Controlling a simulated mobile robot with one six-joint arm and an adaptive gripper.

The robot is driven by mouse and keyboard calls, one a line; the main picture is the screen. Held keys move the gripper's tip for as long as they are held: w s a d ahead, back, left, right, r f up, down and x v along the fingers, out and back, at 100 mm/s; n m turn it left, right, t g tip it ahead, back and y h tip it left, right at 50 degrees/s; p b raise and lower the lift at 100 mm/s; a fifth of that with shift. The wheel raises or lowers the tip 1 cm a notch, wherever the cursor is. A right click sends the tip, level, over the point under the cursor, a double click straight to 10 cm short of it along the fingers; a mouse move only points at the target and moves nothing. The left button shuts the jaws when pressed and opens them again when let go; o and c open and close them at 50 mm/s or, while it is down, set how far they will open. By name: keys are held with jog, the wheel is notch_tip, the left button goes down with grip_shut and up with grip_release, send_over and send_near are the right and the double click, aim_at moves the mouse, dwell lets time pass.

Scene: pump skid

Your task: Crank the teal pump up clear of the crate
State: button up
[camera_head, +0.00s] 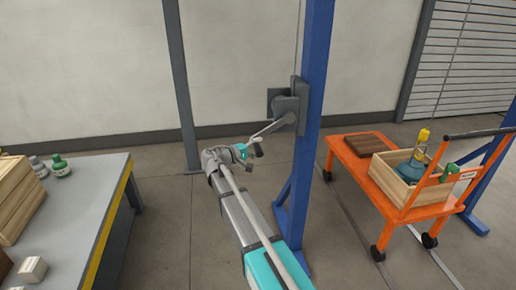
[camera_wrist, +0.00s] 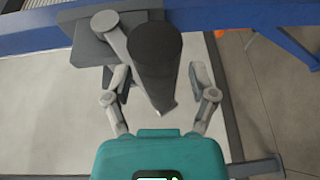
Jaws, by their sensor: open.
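The teal pump (camera_head: 411,171) sits low inside a wooden crate (camera_head: 390,181) on the orange cart; its lower part is hidden by the crate wall. A yellow piece (camera_head: 423,137) stands just above it. A grey winch (camera_head: 287,104) is mounted on the blue post, with a crank arm (camera_head: 271,129) slanting down-left to a dark handle (camera_head: 257,149). My gripper (camera_head: 245,152) is close to the handle. In the wrist view my gripper (camera_wrist: 160,78) is open, its fingers to either side of the crank, and the dark handle end (camera_wrist: 155,44) faces the camera. Contact cannot be told.
The blue post (camera_head: 310,110) stands just right of my arm. The orange cart (camera_head: 352,158) also carries a brown slab (camera_head: 370,145) and a green object (camera_head: 450,171). A grey workbench (camera_head: 80,220) with bottles and boxes is at left. Floor between bench and post is clear.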

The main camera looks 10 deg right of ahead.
jog(key=shift+c, duration=0.2)
grip_shut()
jog(key=shift+d+r+p, duration=0.1)
jog(key=shift+r+p, duration=0.05)
jog(key=shift+p, duration=0.15)
jog(key=shift+w+r, duration=0.1)
jog(key=shift+r, duration=0.05)
